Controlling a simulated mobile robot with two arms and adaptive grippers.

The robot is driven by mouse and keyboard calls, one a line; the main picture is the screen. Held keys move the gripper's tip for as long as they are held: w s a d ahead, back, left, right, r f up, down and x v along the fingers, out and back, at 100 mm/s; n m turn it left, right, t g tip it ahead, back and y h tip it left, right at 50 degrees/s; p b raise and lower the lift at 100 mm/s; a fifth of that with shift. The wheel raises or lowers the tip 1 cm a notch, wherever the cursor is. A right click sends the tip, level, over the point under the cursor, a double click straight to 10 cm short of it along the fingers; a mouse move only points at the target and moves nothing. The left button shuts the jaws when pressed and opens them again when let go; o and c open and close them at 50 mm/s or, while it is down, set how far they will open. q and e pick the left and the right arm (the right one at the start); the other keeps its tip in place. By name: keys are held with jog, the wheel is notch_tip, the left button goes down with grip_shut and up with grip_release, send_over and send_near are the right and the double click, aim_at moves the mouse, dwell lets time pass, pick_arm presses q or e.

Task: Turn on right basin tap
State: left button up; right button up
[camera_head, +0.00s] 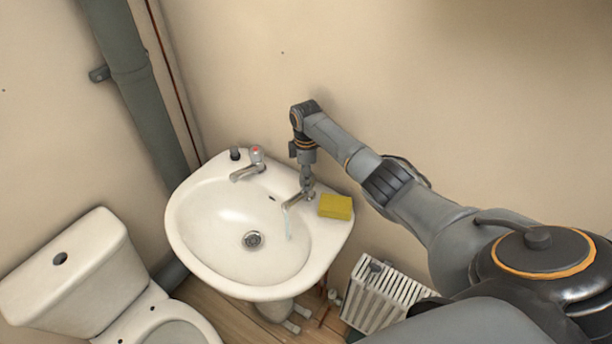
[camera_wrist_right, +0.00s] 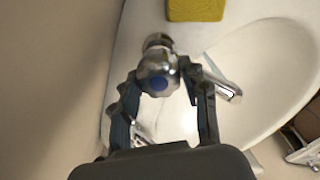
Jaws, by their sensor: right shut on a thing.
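The right basin tap (camera_head: 296,200) stands on the back right rim of the white basin (camera_head: 190,215). A thin stream of water shows below its spout in the head view. My right gripper (camera_head: 307,183) comes down from above onto this tap's handle and is shut on it. In the right wrist view, the chrome handle with a blue cap (camera_wrist_right: 158,83) sits between the two fingers of my right gripper (camera_wrist_right: 160,95). The left tap (camera_head: 250,165), with a red cap, stands on the back left rim. My left gripper is not in view.
A yellow sponge (camera_head: 335,206) lies on the rim just right of the right tap. A small dark object (camera_head: 235,153) stands beside the left tap. A toilet (camera_head: 75,265) is at left, a radiator (camera_head: 385,295) below right. The wall is close behind the taps.

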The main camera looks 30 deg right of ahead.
jog(key=o, duration=1.2)
jog(key=shift+c, duration=0.2)
jog(key=shift+r, duration=0.15)
notch_tip(320, 180, up, 12)
jog(key=shift+f, duration=0.2)
